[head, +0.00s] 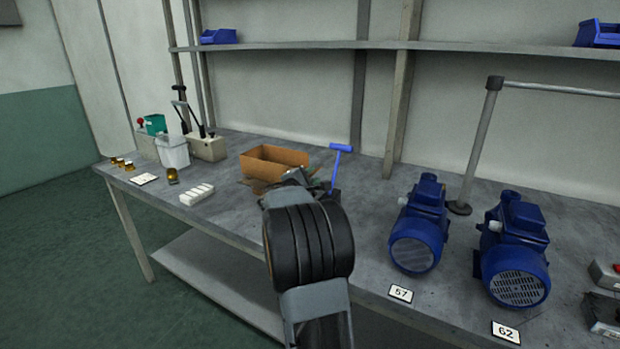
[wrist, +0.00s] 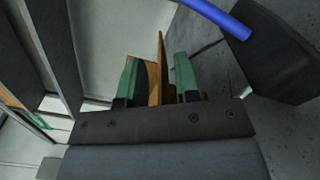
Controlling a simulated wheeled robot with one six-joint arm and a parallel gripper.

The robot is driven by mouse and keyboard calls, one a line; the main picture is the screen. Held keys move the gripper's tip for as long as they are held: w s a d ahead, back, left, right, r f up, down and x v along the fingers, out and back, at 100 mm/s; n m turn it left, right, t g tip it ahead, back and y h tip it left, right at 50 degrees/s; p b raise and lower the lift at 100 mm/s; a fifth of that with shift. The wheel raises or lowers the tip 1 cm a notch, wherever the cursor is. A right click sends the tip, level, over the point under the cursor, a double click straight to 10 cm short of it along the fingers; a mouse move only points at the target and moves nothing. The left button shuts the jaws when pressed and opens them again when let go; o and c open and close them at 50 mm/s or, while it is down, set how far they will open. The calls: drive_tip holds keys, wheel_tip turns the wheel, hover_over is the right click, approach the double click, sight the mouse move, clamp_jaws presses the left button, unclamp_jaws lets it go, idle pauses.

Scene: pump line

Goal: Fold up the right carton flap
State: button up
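The open brown carton (head: 275,153) stands on the bench in the head view, left of my arm. A flap (head: 258,185) hangs out low at its front left. My arm hides the carton's right side, so the right flap cannot be made out there. My gripper (wrist: 158,78) has green fingertips standing apart in the wrist view. A thin upright piece of brown cardboard (wrist: 159,68) shows between them, with a gap to the right finger. Whether it is the right flap or a wall, and whether the left finger touches it, I cannot tell.
A blue T-handled tool (head: 340,150) stands close to the right of my gripper; its bar also shows in the wrist view (wrist: 215,17). Two blue motors (head: 420,225) stand farther right. White parts (head: 197,194) and a clear bin (head: 173,152) lie left of the carton.

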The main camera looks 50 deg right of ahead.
drive_tip(key=v, duration=1.3)
drive_tip(key=shift+a, duration=0.4)
drive_tip(key=shift+s+f, duration=0.1)
drive_tip(key=shift+s, duration=0.05)
